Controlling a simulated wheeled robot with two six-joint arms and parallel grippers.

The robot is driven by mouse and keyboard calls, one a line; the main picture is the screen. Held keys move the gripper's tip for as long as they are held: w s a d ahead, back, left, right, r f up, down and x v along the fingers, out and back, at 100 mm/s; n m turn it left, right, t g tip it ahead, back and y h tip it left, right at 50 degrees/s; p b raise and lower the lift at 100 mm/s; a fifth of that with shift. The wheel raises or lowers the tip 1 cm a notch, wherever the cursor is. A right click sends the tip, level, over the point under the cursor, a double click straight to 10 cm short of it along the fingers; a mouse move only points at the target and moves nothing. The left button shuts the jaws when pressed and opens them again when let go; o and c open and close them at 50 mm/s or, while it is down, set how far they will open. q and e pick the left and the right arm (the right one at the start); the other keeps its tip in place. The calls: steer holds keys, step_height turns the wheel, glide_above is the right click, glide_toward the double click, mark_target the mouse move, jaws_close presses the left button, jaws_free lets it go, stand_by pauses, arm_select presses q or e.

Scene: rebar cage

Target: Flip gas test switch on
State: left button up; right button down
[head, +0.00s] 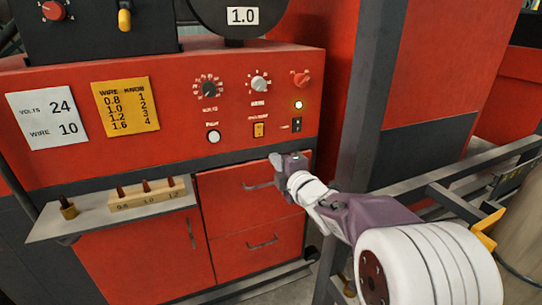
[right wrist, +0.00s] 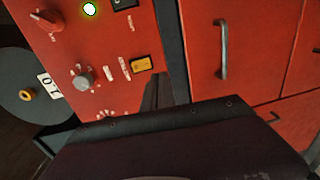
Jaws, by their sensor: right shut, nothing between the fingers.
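The red welder panel (head: 180,100) carries two small rocker switches whose labels are too small to read for certain. One is a yellow-orange switch (head: 258,130); it also shows in the right wrist view (right wrist: 140,64). I cannot tell which way either is set. My right gripper (head: 278,161) is shut and empty, below the switches near the top drawer. My left gripper is out of view.
Above the switches are a black dial knob (head: 208,89), a grey knob (head: 259,84) and a red knob (head: 301,78). A white button (head: 213,136) sits left. Drawer handles (head: 262,184) stick out below. A grey post (head: 362,110) stands right of the panel.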

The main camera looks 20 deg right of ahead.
steer(key=s+a+f+g+y, duration=0.1)
steer(key=s+a+f+y, duration=0.2)
steer(key=a, duration=0.4)
steer(key=s+a+f+m+g+h+p, duration=0.1)
steer(key=s+f+m+g, duration=0.2)
steer(key=f, duration=0.5)
steer(key=s+a+f+m+g+h, duration=0.1)
steer(key=s+f+m+g, duration=0.2)
steer(key=f, duration=0.4)
steer(key=s+f+m+g, duration=0.4)
steer(key=s+f+m, duration=0.1)
steer(key=s, duration=0.3)
steer(key=s+f+m+g, duration=0.4)
steer(key=s+m, duration=0.3)
steer(key=s, duration=0.2)
steer(key=shift+d+f+g+h, duration=0.25)
steer(key=shift+f+g+h, duration=0.15)
